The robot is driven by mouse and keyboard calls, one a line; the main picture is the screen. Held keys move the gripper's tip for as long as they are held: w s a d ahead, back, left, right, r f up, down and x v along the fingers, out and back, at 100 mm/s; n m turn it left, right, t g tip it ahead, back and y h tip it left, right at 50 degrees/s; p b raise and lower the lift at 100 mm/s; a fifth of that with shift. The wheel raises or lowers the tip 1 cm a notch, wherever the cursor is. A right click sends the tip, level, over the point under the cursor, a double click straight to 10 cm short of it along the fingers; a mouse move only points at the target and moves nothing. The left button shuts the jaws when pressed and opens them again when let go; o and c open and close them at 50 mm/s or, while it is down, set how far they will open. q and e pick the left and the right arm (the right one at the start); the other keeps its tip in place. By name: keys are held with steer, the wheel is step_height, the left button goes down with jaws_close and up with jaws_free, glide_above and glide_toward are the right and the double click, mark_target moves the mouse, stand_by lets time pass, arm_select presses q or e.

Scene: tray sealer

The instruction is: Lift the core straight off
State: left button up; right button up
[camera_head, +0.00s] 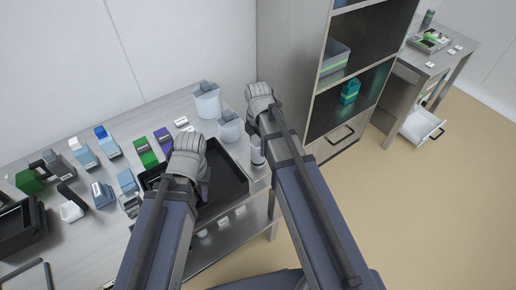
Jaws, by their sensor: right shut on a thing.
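My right gripper (254,116) is over the right end of the steel table, close to the shelf unit. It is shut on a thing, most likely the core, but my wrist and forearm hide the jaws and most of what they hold. A small pale cylinder (257,152) shows just below, beside my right forearm; I cannot tell whether it is touching the gripper. My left gripper (203,188) is over the black tray (232,184), pointing down, its jaws mostly hidden behind my wrist. I cannot tell whether it is open.
Two pale grey containers, one at the back (207,103) and one nearer (230,129), stand left of my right gripper. Several small boxes and devices crowd the table's left half. The shelf unit (290,60) rises close on the right. Open floor (420,200) lies beyond.

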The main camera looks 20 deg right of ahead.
steer(key=shift+c, duration=0.7)
step_height(320, 180, up, 10)
steer(key=p, duration=1)
steer(key=shift+r, duration=0.1)
steer(key=shift+a, duration=0.1)
